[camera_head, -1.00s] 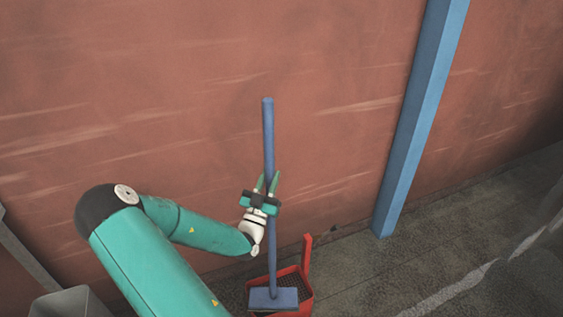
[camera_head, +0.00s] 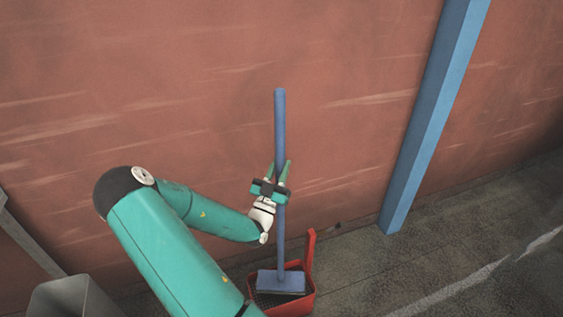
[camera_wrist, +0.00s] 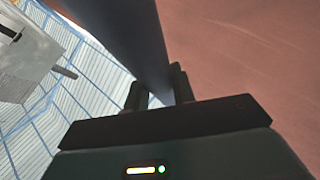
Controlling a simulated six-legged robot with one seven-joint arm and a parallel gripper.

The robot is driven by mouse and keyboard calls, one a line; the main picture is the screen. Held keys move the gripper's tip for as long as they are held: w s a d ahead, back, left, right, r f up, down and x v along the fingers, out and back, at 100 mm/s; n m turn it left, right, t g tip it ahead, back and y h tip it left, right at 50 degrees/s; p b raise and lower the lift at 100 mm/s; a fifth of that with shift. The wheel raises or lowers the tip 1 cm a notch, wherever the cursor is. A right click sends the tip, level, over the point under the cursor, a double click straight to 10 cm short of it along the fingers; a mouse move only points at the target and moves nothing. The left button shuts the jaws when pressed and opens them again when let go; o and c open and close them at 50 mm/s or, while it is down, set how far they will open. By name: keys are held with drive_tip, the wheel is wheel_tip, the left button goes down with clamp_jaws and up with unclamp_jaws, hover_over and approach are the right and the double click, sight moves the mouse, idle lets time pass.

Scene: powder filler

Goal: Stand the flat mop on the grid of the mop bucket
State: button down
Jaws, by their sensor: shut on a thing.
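The flat mop (camera_head: 280,130) is blue and stands nearly upright in the head view. Its flat head (camera_head: 281,281) is at the lower end, over the red mop bucket (camera_head: 308,297). I cannot tell whether the head touches the bucket's grid, which shows only as a dark strip beside it. My gripper (camera_head: 281,172) is shut on the mop's handle around its middle. In the wrist view the handle (camera_wrist: 130,40) runs between the fingers of my gripper (camera_wrist: 158,85).
A red brick-coloured wall stands behind, with a blue post (camera_head: 432,120) to the right. A grey bin (camera_head: 72,297) is at the lower left. The dark floor (camera_head: 440,255) right of the bucket is clear.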

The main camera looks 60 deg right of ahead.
drive_tip(key=shift+d+f, duration=0.15)
drive_tip(key=shift+f, duration=2.95)
drive_tip(key=c, duration=1.1)
unclamp_jaws()
drive_tip(key=shift+f, duration=0.15)
